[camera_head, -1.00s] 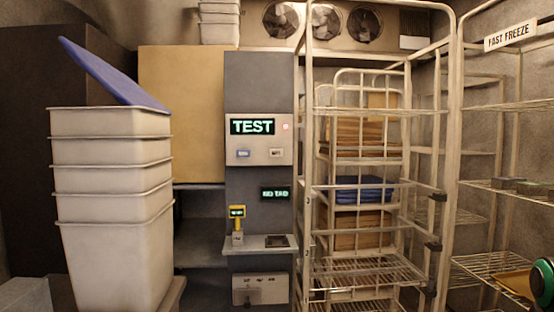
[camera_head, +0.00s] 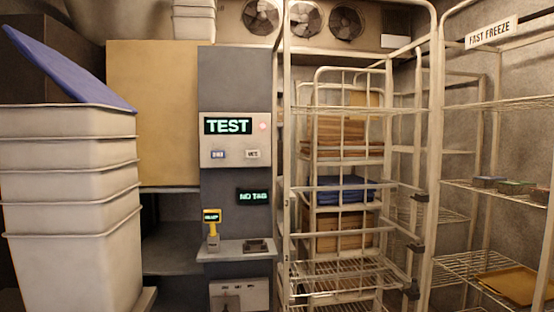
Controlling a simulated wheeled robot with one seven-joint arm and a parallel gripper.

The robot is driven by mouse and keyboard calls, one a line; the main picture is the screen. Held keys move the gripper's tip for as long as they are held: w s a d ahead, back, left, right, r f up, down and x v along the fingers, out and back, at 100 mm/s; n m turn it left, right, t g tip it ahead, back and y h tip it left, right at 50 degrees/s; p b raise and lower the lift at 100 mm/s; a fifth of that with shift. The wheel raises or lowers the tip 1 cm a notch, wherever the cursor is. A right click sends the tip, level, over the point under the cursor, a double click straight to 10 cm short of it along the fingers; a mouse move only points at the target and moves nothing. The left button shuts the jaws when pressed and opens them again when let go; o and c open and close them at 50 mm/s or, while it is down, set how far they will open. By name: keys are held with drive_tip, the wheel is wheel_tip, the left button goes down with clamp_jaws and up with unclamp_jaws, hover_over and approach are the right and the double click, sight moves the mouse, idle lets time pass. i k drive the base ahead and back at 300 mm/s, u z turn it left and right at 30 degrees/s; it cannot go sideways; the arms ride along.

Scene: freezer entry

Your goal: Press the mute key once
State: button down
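A grey wall column (camera_head: 220,90) carries a pale control panel (camera_head: 237,142). Below the display are two small keys. The left one (camera_head: 218,154) is bluish with an unclear label. The right one is pale, and its small dark label seems to read MUTE; this mute key (camera_head: 253,154) is uncovered. My gripper is not in view, and nothing touches the panel.
Stacked white bins (camera_head: 70,185) with a tilted blue lid (camera_head: 68,68) stand at left. A wire trolley (camera_head: 350,267) with boxes stands right of the column. A small shelf (camera_head: 240,250) holds a yellow device (camera_head: 212,222). Wire shelving (camera_head: 500,104) lines the right side.

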sight(250, 154)
drive_tip(key=i, duration=1)
